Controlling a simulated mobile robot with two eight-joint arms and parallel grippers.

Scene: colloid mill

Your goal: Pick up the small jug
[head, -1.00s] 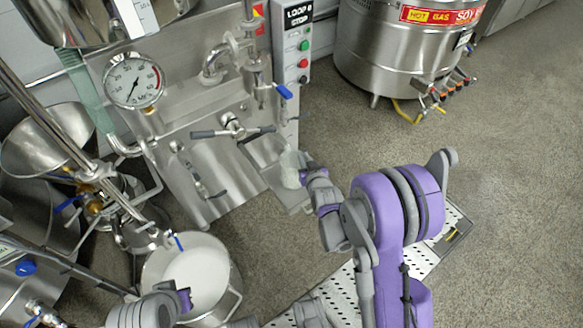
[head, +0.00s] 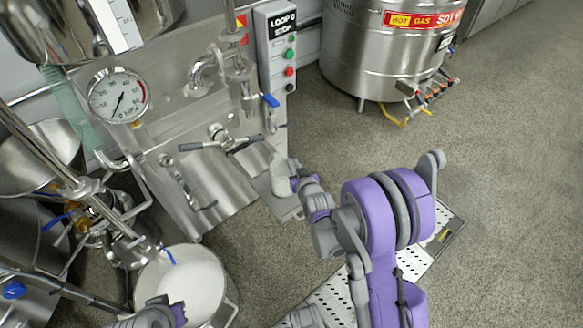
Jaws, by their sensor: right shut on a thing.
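The small jug (head: 281,176) is a pale, translucent vessel at the right edge of the steel machine, over its small shelf (head: 287,208). My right gripper (head: 296,180) is at the jug's right side and is shut on it; the fingers are small and partly hidden by the wrist. I cannot tell whether the jug still touches the shelf. My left gripper (head: 178,312) is at the bottom of the head view, by the white-filled pot; its fingers do not show clearly.
The steel panel carries a gauge (head: 118,96), a T-handle valve (head: 222,138) and a blue-handled tap (head: 270,101) above the jug. A steel pot (head: 228,298) with white contents stands lower left. A large steel kettle (head: 375,62) stands at the back.

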